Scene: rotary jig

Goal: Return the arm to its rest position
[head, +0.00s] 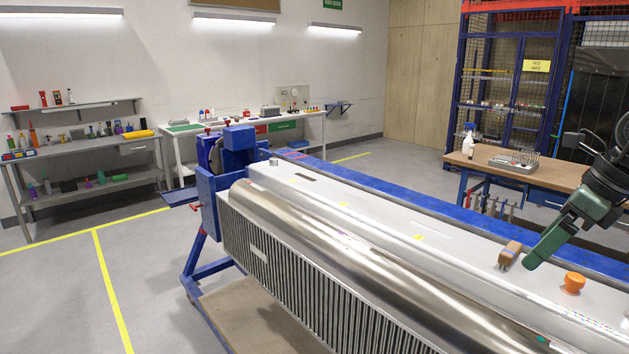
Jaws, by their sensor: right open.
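My right arm comes in from the right edge, and its green gripper (537,254) hangs over the white top of the rotary jig (290,182). The gripper is open, and nothing shows held in it. A small brown block-like object (510,253) is just left of the fingertips, apart from them in the picture. An orange knob-like piece (574,282) is on the white surface below and right of the gripper. My left gripper is not in view.
A long metal cylinder (340,240) runs along the jig beside a ribbed side panel. A wooden workbench (540,177) with a spray bottle (468,139) and a grey tray (513,164) stands behind the jig at right. The floor at left is clear.

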